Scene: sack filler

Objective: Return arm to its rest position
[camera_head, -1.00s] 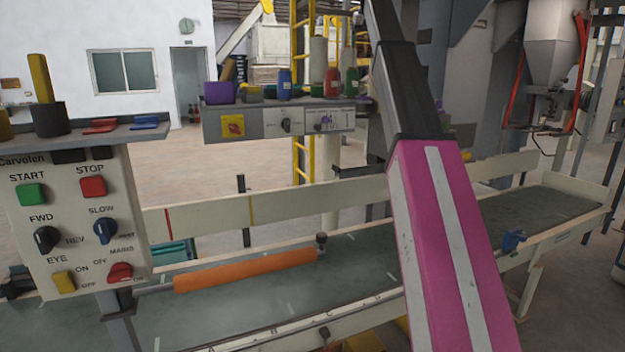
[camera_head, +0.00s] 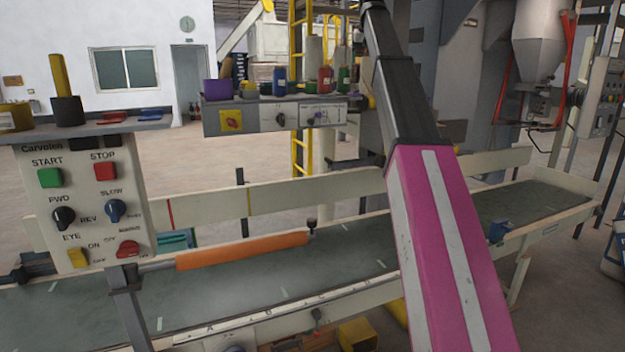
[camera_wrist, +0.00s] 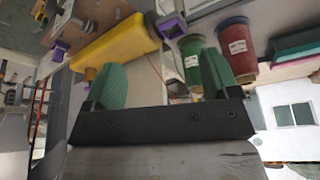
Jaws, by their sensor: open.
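My arm crosses the head view, with a pink, white-striped link in front and dark links rising to the top edge. Its far end is hidden there. My gripper (camera_wrist: 163,78) shows in the wrist view as two green fingers on a dark bar, set wide apart. I see nothing held between them. A green spool-like container (camera_wrist: 192,62) shows beyond the gap, and a red one (camera_wrist: 237,48) is right of the right finger. A yellow bar-like part (camera_wrist: 120,42) is behind the left finger. I cannot tell the distances.
A control panel (camera_head: 85,205) with buttons stands at left, with cups on its top shelf. A second shelf box (camera_head: 262,118) carries small containers behind the conveyor (camera_head: 270,280). Open floor shows behind.

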